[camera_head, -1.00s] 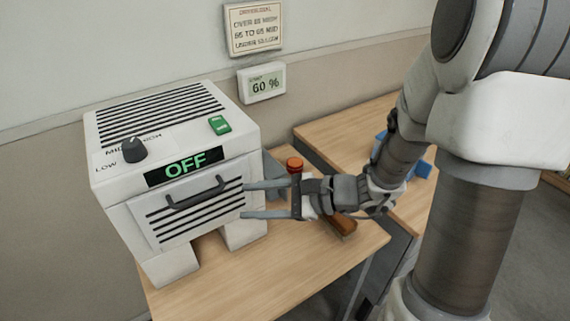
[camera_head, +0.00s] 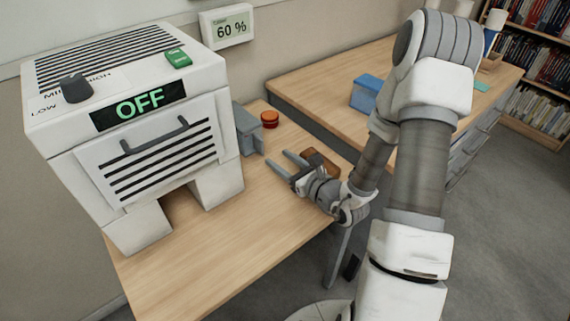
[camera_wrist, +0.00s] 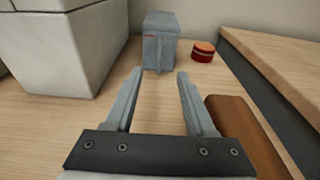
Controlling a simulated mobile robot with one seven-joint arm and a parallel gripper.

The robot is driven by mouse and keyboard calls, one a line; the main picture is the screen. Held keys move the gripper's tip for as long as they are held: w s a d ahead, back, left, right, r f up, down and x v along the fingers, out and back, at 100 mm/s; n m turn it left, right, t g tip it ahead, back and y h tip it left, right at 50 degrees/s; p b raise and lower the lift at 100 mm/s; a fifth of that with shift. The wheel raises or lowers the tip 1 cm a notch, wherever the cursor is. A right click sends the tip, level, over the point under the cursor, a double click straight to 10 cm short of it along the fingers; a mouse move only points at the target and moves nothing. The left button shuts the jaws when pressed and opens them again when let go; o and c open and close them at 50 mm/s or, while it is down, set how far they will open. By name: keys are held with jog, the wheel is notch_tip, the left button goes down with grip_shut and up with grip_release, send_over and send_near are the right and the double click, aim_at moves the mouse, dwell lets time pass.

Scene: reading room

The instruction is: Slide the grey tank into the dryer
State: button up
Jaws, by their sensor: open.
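The white dryer (camera_head: 132,128) stands on the left of the wooden table, its display reading OFF. Its front panel with a dark handle (camera_head: 155,136) is closed, and there is an open gap between its legs. The grey tank (camera_head: 248,129) stands upright on the table just right of the dryer; it also shows at the top of the wrist view (camera_wrist: 160,42). My gripper (camera_head: 278,162) is low over the table, open and empty. In the wrist view its fingers (camera_wrist: 158,78) point toward the tank, which stands beyond the tips, apart from them.
A red-orange round container (camera_head: 270,118) sits right of the tank. A brown block (camera_head: 318,162) lies close beside my gripper. A second desk (camera_head: 325,75) with a blue box (camera_head: 366,93) stands behind. The table's front left is clear.

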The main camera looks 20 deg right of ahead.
aim_at(263, 147)
jog(key=shift+b+x, duration=0.45)
jog(key=shift+x, duration=3.9)
jog(key=shift+a+r, duration=0.1)
grip_shut()
jog(key=shift+r, duration=0.1)
